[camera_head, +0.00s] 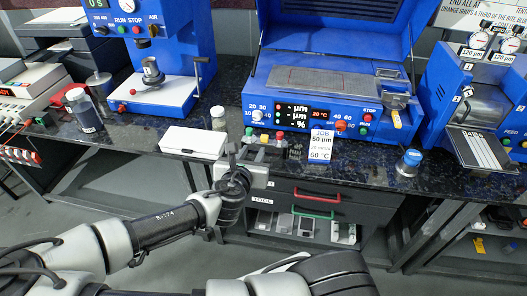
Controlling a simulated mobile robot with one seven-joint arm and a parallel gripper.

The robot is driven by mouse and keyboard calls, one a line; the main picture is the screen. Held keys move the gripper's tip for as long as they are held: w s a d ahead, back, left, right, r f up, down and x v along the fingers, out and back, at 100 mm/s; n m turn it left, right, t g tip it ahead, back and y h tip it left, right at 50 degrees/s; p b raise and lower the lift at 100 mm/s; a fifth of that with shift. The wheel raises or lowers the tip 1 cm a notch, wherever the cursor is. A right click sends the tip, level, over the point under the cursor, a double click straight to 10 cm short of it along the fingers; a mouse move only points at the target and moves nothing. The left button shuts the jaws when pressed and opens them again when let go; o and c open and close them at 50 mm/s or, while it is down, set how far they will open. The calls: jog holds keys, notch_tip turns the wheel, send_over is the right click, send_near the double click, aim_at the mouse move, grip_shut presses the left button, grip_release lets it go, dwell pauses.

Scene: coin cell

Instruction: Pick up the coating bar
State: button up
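I cannot clearly make out a coating bar. A blue coating machine (335,60) with its lid up stands on the dark bench, with a flat grey bed (322,84) in it. A small metal piece (391,99) with a yellow tab sits at the machine's right side; I cannot tell what it is. My gripper (250,160) is at the bench's front edge, in front of the machine and right of a white box. It is seen small and from behind; its fingers' opening and anything between them cannot be made out.
The white box (194,143), a grey bottle (218,118), small capped vials (280,140) and a job card (320,143) stand near my gripper. A blue-capped jar (408,163) stands right. Below is a drawer with a red handle (317,198). Bench between card and jar is clear.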

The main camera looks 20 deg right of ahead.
aim_at(264, 137)
jog(key=b+x, duration=0.5)
jog(key=x, duration=0.6)
jog(key=shift+d+f, duration=0.15)
jog(key=shift+d, duration=0.2)
jog(key=b+x, duration=0.1)
jog(key=x, duration=0.4)
jog(key=shift+d, duration=0.1)
jog(key=shift+c, duration=0.2)
grip_shut()
